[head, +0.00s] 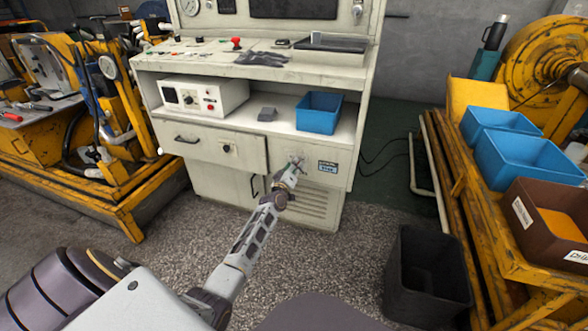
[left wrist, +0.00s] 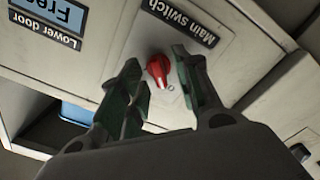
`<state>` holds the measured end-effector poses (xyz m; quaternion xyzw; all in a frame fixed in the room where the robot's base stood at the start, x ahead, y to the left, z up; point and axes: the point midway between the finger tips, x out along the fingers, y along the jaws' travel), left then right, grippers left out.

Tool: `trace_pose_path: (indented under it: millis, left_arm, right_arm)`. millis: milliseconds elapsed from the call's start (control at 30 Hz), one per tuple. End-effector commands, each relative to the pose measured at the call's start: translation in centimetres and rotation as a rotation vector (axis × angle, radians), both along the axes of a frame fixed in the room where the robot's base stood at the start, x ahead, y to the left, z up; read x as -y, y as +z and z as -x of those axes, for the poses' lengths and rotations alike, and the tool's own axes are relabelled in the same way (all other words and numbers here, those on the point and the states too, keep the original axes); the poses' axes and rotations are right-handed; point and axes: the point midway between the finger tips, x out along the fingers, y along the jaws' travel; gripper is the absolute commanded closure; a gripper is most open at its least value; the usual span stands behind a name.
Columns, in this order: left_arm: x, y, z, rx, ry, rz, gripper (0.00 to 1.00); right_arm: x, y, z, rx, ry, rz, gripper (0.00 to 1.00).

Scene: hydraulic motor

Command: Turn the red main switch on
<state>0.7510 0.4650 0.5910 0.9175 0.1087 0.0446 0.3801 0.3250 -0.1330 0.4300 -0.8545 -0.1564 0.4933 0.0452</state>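The red main switch (left wrist: 158,69) is a rotary knob on a pale plate, beneath a black "Main switch" label (left wrist: 182,18) that appears upside down in the left wrist view. The knob's narrow end points down in that view, near a small mark. My left gripper (head: 297,164) is at the front panel of the cream cabinet, left of a blue label. In the left wrist view its two green-padded fingers (left wrist: 158,60) are spread on either side of the knob, with visible gaps. In the head view the gripper largely hides the switch. My right gripper is not in view.
The cream cabinet (head: 214,146) carries a blue bin (head: 319,113) and a white box with controls (head: 203,96) on its shelf. A black bin (head: 427,277) stands on the floor at right. Yellow machinery flanks both sides. The floor before the cabinet is mostly clear.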

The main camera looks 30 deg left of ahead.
Motion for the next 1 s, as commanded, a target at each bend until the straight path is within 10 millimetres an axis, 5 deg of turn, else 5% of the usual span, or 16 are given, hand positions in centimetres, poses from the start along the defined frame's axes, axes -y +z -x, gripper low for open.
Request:
trace_pose_path:
  millis: [500, 767, 1000]
  left_arm:
    - [-0.17, 0.06, -0.68, 0.0, 0.0, 0.0, 0.67]
    - [-0.19, 0.08, -0.69, 0.001, 0.001, 0.0, 0.99]
    - [-0.19, 0.12, -0.7, 0.0, 0.001, -0.002, 1.0]
  right_arm:
    - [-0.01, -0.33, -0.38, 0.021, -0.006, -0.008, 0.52]
    - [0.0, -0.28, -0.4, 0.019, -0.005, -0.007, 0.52]
    - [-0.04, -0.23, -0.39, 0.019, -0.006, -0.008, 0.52]
